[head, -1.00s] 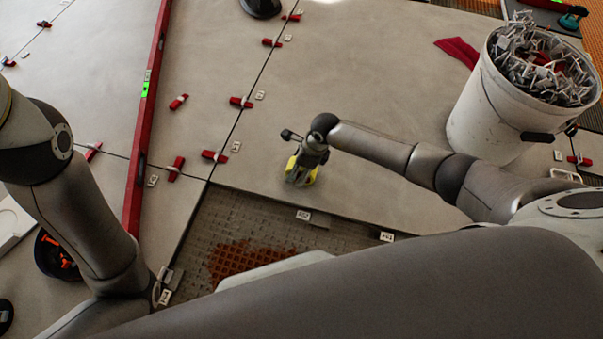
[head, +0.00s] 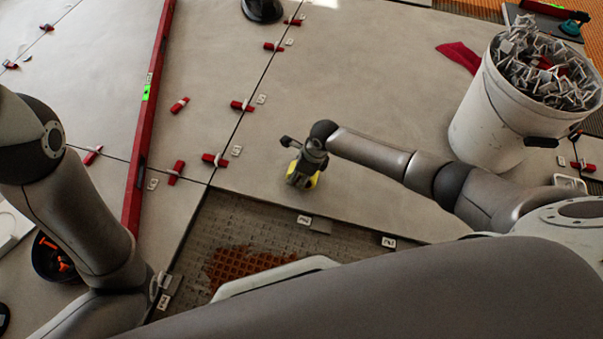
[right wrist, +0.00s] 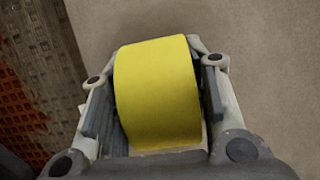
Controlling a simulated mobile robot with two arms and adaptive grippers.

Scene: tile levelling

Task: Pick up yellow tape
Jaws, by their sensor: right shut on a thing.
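The yellow tape (right wrist: 157,92) is a thick roll that fills the space between the finger pads of my right gripper (right wrist: 158,100) in the right wrist view. My right gripper is shut on it, one finger on each side. In the head view my right gripper (head: 303,175) points down over the large grey tile, and yellow edges of the tape (head: 316,180) show around the fingers. I cannot tell if the tape touches the tile. My left arm comes in at the left, but its gripper does not show.
A white bucket (head: 490,125) full of metal clips stands at the right, with a red cloth (head: 459,54) beside it. A long red level (head: 147,110) lies across the tiles at the left. Several red wedges, including one (head: 215,160), sit along the joints. An untiled bed (head: 240,235) lies in front.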

